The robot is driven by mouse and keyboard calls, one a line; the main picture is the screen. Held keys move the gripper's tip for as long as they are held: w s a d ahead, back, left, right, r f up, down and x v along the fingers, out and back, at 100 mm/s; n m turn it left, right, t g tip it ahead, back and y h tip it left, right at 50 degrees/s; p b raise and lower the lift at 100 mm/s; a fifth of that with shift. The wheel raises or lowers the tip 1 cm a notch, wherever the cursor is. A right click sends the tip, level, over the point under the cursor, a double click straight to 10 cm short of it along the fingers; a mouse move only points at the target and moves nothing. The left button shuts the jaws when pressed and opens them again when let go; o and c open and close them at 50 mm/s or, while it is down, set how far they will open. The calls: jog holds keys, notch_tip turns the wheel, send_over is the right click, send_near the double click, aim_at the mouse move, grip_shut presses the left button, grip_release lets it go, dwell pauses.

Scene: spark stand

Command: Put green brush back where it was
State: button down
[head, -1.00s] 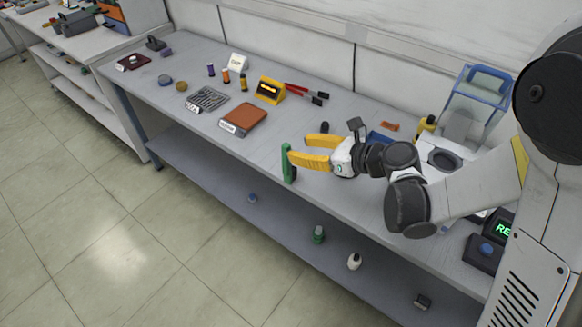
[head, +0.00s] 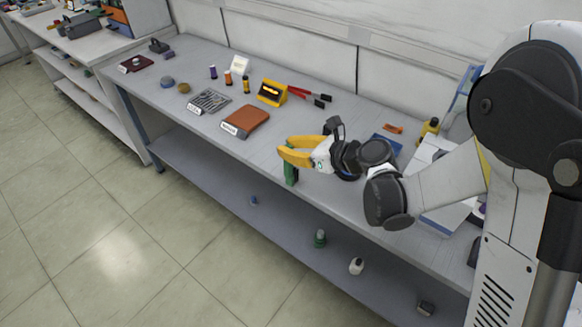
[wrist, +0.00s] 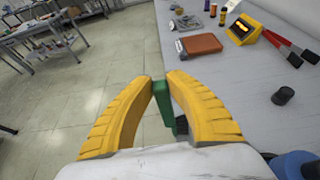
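My gripper (head: 281,155) has yellow fingers closed on the green brush (head: 291,174), near the front edge of the workbench (head: 225,160). In the head view the brush's green body shows below the fingers, roughly upright, and its upper part is hidden behind them. In the wrist view the green brush (wrist: 163,103) sits between the fingers of my gripper (wrist: 163,78), with a dark part below it. I cannot tell whether the brush touches the bench.
A brown leather pad (head: 246,121), a metal grid tray (head: 210,100), a yellow device (head: 271,92) and red-handled pliers (head: 308,96) lie farther back. A dark cylinder (wrist: 283,95) stands right of my gripper. Bottles stand on the lower shelf (head: 225,195).

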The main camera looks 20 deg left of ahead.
jog(key=shift+r, duration=0.1)
dwell(0.5)
jog(key=shift+r+p, duration=1.95)
jog(key=shift+r, duration=1.05)
jog(key=shift+f, duration=0.1)
